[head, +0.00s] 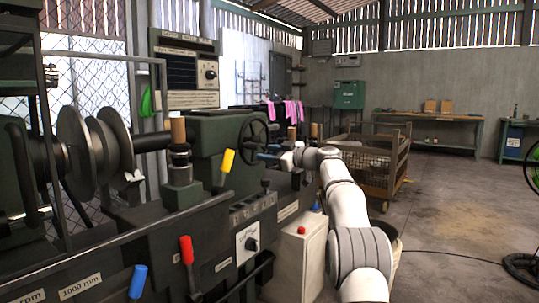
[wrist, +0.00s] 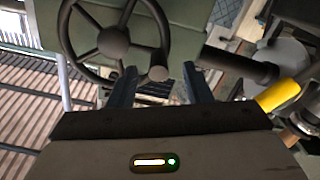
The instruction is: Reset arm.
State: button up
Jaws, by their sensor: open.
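My arm (head: 347,205) reaches up from the lower right in the head view and bends left toward the lathe. My gripper (head: 266,156) is at its end, close to the lathe's dark handwheel (head: 258,141). In the wrist view my gripper (wrist: 158,88) has two blue fingers spread apart, with nothing held between them. The handwheel (wrist: 113,42) lies beyond the fingertips there, and its round handle knob (wrist: 158,74) shows between the fingers. I cannot tell whether a finger touches the knob.
The lathe (head: 215,137) fills the left, with yellow (head: 227,160), red (head: 187,250) and blue (head: 138,281) lever handles jutting out. A white box (head: 300,255) with a red button stands beside my arm. A wire-mesh cart (head: 378,165) is behind.

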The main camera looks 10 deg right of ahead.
jog(key=shift+r, duration=0.1)
jog(key=s+a+r+m+g+h+p, duration=0.3)
jog(key=s+a+r+m+p, duration=0.15)
jog(key=s+p, duration=0.65)
jog(key=s+a+r+m+g+h+p, duration=0.35)
jog(key=s+r+p, duration=0.25)
jog(key=s+p, duration=0.45)
jog(key=s+d+m+g+h+p, duration=0.2)
jog(key=s+p, duration=0.7)
jog(key=s, duration=0.7)
jog(key=s+d+m+g+h+p, duration=0.2)
jog(key=s+h+p, duration=0.2)
jog(key=s+p, duration=0.5)
jog(key=s, duration=0.8)
jog(key=shift+s+r+m+p, duration=0.25)
jog(key=shift+m+p, duration=0.05)
jog(key=shift+m, duration=0.1)
jog(key=shift+c, duration=0.4)
